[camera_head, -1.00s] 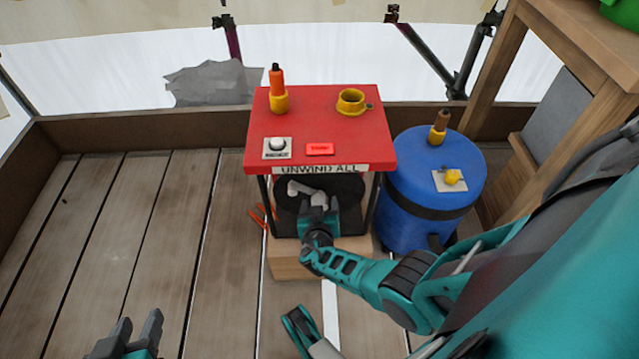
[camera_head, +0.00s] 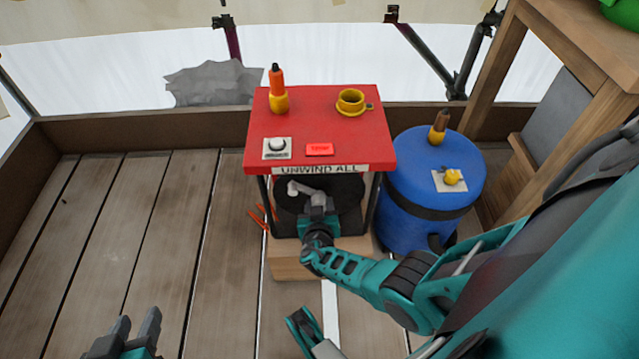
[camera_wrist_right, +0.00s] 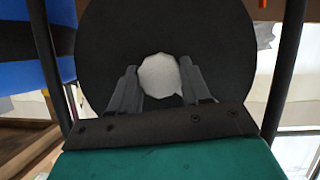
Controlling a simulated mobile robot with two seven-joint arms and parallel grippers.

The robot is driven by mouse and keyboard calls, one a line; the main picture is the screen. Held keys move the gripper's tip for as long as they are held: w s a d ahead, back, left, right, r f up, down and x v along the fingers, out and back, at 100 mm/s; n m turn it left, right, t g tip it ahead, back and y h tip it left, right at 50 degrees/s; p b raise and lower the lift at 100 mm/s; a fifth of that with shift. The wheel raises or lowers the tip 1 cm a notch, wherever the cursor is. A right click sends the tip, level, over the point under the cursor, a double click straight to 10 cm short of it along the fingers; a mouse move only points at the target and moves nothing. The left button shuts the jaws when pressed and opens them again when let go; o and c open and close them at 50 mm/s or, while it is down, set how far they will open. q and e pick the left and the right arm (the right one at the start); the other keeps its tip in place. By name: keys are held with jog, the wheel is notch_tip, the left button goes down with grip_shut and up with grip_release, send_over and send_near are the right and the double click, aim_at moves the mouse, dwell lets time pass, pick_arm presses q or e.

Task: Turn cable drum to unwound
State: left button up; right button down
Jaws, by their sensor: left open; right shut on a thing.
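The cable drum (camera_head: 347,188) is a black disc in the frame under a red-topped box (camera_head: 345,130) labelled "UNWIND ALL". A grey-white crank handle (camera_head: 298,187) shows on its face, reaching up and left from my right gripper. My right gripper (camera_head: 319,202) is at the front of the drum. In the right wrist view the gripper (camera_wrist_right: 158,82) is shut on the pale round knob (camera_wrist_right: 159,76) of the handle, with the black drum (camera_wrist_right: 215,40) behind. My left gripper (camera_head: 133,328) is open and empty at the lower left, over the deck, far from the drum.
A blue barrel (camera_head: 430,185) stands close to the right of the box. The box top carries an orange-handled tool (camera_head: 277,82), a yellow cup (camera_head: 351,100), a white knob (camera_head: 277,146) and a red button (camera_head: 319,149). The plank deck at left is clear.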

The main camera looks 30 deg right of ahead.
jog(key=shift+d, duration=0.1)
jog(key=shift+d+m+t+y, duration=0.1)
jog(key=shift+m+t+y, duration=0.45)
jog(key=shift+m, duration=0.55)
jog(key=shift+d+m+t+y, duration=0.1)
jog(key=shift+m+t+y, duration=0.25)
jog(key=shift+m+y, duration=0.6)
jog(key=shift+m, duration=0.35)
jog(key=c, duration=0.5)
grip_release()
jog(key=shift+a, duration=0.1)
jog(key=shift+s, duration=0.1)
